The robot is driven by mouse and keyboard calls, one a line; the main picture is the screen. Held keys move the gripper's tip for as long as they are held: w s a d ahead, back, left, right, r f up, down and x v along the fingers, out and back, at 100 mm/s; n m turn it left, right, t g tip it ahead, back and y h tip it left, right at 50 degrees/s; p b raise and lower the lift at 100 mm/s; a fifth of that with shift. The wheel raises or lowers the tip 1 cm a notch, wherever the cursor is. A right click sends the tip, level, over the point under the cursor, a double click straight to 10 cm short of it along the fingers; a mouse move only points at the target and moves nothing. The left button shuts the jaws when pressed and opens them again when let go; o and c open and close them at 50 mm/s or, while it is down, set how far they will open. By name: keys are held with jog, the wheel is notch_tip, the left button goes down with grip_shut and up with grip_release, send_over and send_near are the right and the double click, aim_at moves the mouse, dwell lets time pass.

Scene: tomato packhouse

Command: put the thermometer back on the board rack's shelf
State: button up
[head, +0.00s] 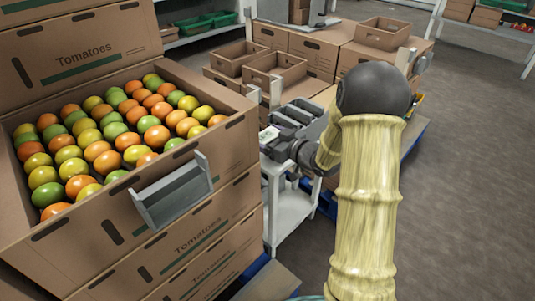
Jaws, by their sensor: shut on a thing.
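My gripper (282,149) is small and dark in the middle of the head view, at the end of my yellow-sleeved arm. It is shut on the thermometer (269,134), a small pale device with what looks like a display, at the gripper's left end. The jaws' contact with it is too small to see clearly. A white stand (290,211) with a grey slotted top (305,113) is under and behind the gripper; it may be the board rack. My forearm hides part of it. I cannot tell whether the thermometer touches the stand.
Stacked tomato cartons (205,237) fill the left, the open one full of tomatoes. A grey holder (175,194) hangs on its front wall. Cardboard boxes (322,52) stand on a pallet behind the stand. Floor (460,190) is clear at right.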

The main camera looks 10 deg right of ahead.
jog(key=shift+r, duration=0.1)
jog(key=shift+f+b, duration=1.35)
jog(key=shift+f, duration=1.15)
jog(key=shift+f, duration=0.15)
jog(key=o, duration=0.8)
jog(key=shift+o, duration=0.2)
